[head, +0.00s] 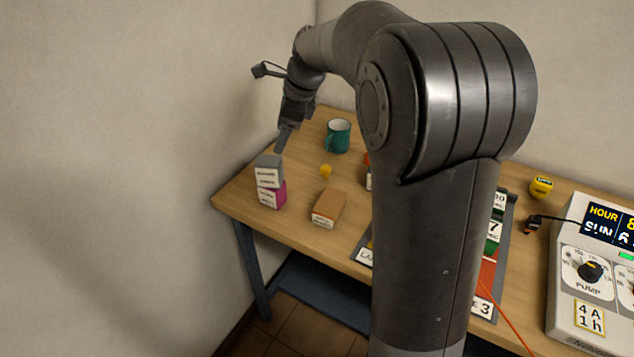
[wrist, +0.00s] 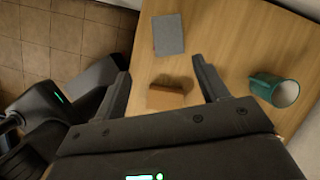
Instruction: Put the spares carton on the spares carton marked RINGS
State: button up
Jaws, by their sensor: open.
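A grey carton (head: 268,170) with a white label sits on top of a magenta carton (head: 277,197) at the table's left end, slightly askew to it. A brown-orange carton (head: 331,204) with a white label lies apart on the table to their right. The label words are too small to read, so I cannot tell which is marked RINGS. My gripper (head: 284,145) is open and empty, behind and above the stack. In the wrist view, the grey carton's top (wrist: 168,35) is beyond the fingertips (wrist: 160,70), and the brown carton (wrist: 170,93) shows between the fingers.
A teal mug (head: 338,137) stands behind, with a small yellow item (head: 326,171) in front of it. A pump control box (head: 592,275) and a yellow block (head: 541,187) are at the right. My arm hides the table's middle. Bare wood surrounds the cartons; the left edge is close.

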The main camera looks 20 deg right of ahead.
jog(key=s+d+r+n+t+h, duration=0.1)
jog(key=s+r+n, duration=0.1)
jog(key=s+n, duration=0.55)
jog(key=s+d+r+n+t+h, duration=0.15)
jog(key=s+n, duration=0.25)
jog(key=s, duration=0.6)
jog(key=s+d+f+n+t+h, duration=0.1)
jog(key=s+d+f+n, duration=0.1)
jog(key=s+n, duration=0.7)
jog(key=s, duration=0.4)
jog(key=shift+d+f+n, duration=0.25)
jog(key=shift+f+n, duration=0.1)
jog(key=shift+f, duration=0.05)
